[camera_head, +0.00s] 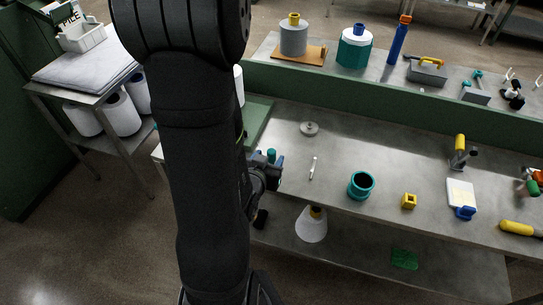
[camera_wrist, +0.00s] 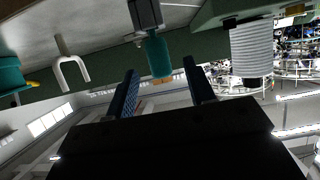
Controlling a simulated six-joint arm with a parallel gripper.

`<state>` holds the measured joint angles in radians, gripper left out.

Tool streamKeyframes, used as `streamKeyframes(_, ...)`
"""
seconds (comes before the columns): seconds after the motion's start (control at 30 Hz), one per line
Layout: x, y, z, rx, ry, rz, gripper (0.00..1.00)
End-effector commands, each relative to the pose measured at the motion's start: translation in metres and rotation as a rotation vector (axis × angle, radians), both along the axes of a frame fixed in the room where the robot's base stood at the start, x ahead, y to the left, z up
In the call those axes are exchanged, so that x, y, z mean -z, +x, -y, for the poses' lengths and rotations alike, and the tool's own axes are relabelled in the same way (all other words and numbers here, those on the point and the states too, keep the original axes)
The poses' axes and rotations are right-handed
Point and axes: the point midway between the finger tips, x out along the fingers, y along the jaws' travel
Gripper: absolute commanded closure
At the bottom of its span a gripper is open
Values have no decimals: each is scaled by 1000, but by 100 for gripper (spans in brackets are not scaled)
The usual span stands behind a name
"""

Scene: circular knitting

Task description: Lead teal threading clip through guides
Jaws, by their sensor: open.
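A teal cylindrical piece (camera_wrist: 158,56), which looks like the threading clip, stands out from a small grey block (camera_wrist: 145,15) in the wrist view. It also shows in the head view as a small teal bit (camera_head: 271,155) beside my arm. My gripper (camera_wrist: 161,70) is open, its two blue fingers either side of the teal piece in the picture, with a gap on each side. I cannot tell how deep the piece sits between them. A white forked guide (camera_wrist: 70,64) shows at left in the wrist view; in the head view it is a thin white post (camera_head: 313,168).
A teal ring-shaped cup (camera_head: 361,185), a yellow square block (camera_head: 409,201) and a grey disc (camera_head: 309,128) stand on the metal bench. A white ribbed spool (camera_wrist: 250,50) is at the right in the wrist view. The bench around the white post is clear. My arm hides the bench's left end.

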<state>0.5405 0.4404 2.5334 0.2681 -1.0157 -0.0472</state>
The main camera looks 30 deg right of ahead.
Motion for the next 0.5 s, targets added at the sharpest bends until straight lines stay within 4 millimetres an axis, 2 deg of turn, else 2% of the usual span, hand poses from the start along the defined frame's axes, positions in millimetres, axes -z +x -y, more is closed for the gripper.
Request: streamKeyframes(0.5, 20, 34, 34, -1, 0, 0, 51)
